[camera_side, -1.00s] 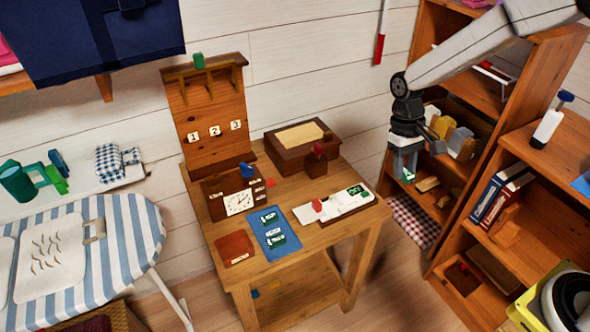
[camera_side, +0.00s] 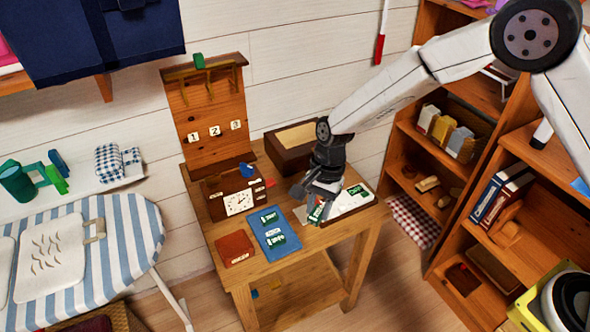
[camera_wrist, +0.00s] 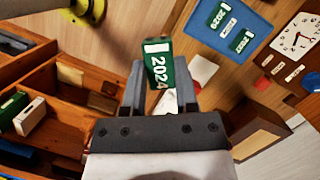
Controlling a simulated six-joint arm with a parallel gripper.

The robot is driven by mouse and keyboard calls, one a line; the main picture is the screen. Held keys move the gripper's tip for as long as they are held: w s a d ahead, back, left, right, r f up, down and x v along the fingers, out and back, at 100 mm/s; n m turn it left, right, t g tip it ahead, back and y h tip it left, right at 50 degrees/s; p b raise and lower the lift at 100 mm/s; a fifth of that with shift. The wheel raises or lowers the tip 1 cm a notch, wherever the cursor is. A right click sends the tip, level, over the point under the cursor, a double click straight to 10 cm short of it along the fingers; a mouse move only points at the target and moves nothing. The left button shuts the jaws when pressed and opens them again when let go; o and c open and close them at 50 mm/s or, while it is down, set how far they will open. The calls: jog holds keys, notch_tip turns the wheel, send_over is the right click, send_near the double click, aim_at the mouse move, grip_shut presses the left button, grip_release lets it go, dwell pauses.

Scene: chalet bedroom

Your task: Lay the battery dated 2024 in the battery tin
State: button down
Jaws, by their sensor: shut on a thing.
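My gripper (camera_side: 316,210) is over the right part of the wooden table. In the wrist view, its jaws (camera_wrist: 158,88) are shut on a green battery (camera_wrist: 157,62) with a white end and the number 2024. The battery also shows below the gripper in the side view (camera_side: 316,213). Whether the battery touches anything below is unclear.
A blue mat (camera_side: 265,247) with green batteries (camera_side: 270,218) lies left of the gripper. A brown clock box (camera_side: 217,208), a red-brown square (camera_side: 234,248) and a brown box (camera_side: 287,157) are also on the table. An open shelf (camera_side: 398,181) stands to the right.

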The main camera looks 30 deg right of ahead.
jog(key=s+a+f+m+t, duration=0.1)
jog(key=a+f+m, duration=0.2)
jog(key=a+m, duration=0.3)
jog(key=a, duration=0.4)
jog(key=shift+s+t+y, duration=0.3)
jog(key=shift+f, duration=0.1)
send_over(234, 252)
jog(key=d, duration=0.1)
jog(key=shift+s+f, duration=0.1)
jog(key=shift+f, duration=4.6)
jog(key=shift+f, duration=0.15)
jog(key=shift+f, duration=1.6)
